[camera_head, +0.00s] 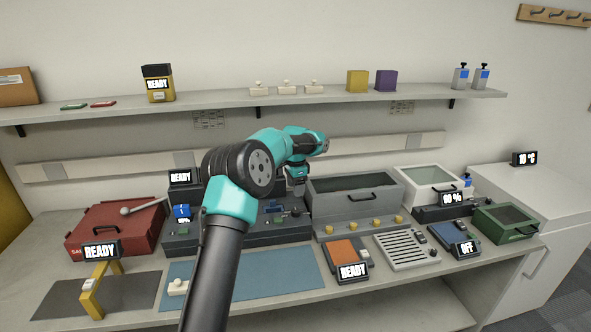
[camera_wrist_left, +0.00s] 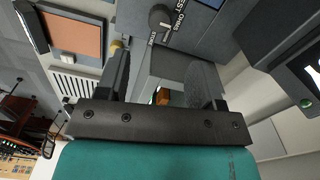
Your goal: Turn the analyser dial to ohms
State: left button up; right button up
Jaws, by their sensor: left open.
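The analyser (camera_head: 183,238) is a dark grey console at the back of the bench, partly hidden behind my left arm. Its dial (camera_wrist_left: 158,17) is a round black knob at the top of the left wrist view, with a pale mark and white lettering around it that includes OHMS. I cannot tell for certain which word the mark points at. My left gripper (camera_head: 298,186) is over the right end of the analyser. In the left wrist view its open fingers (camera_wrist_left: 161,62) are spread and empty, with the dial just beyond the tips, apart from them.
A grey bin (camera_head: 354,190) with a handle stands right of the analyser, with several yellow knobs in front. A red case (camera_head: 115,228) lies to the left. An orange-topped device (camera_head: 343,252) and a slatted tray (camera_head: 406,250) are nearer the front. A blue mat (camera_head: 290,272) lies mostly clear.

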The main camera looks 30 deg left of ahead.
pick_arm(q)
notch_tip(320, 180, up, 7)
dwell(0.3)
dwell(0.4)
